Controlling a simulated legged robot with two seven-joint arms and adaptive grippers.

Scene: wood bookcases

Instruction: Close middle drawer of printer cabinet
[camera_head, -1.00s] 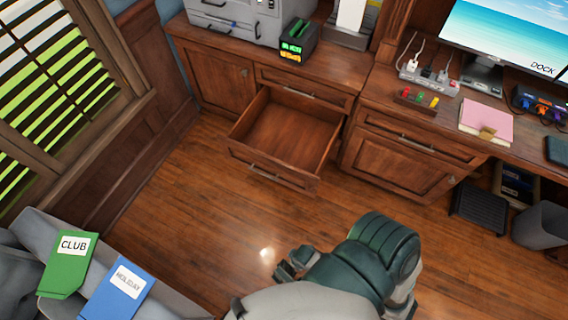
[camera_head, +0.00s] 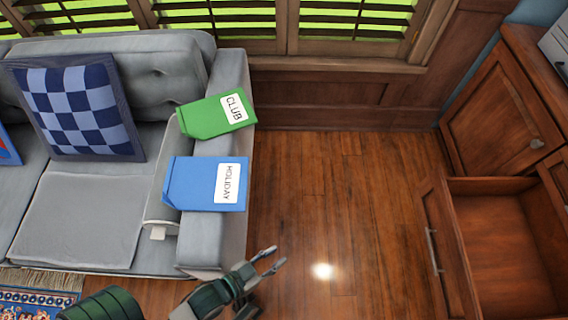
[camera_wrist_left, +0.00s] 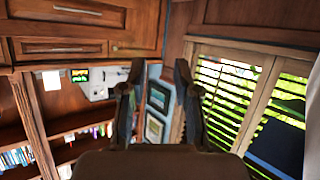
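The printer cabinet (camera_head: 500,115) is brown wood at the right edge of the head view, partly cut off. Its middle drawer (camera_head: 437,235) is pulled out, showing an empty inside, with a metal handle (camera_head: 433,251) on its front. My left gripper (camera_head: 275,257) is at the bottom centre of the head view, left of the drawer and apart from it. Its two fingers are spread with nothing between them. The left wrist view also shows the open fingers (camera_wrist_left: 158,72). My right gripper is not in view.
A grey sofa (camera_head: 85,215) stands on the left. A green CLUB folder (camera_head: 215,115) and a blue HOLIDAY folder (camera_head: 205,184) lie on its arm. Clear wood floor (camera_head: 330,210) lies between sofa and drawer. Windows with blinds (camera_head: 350,20) are at the back.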

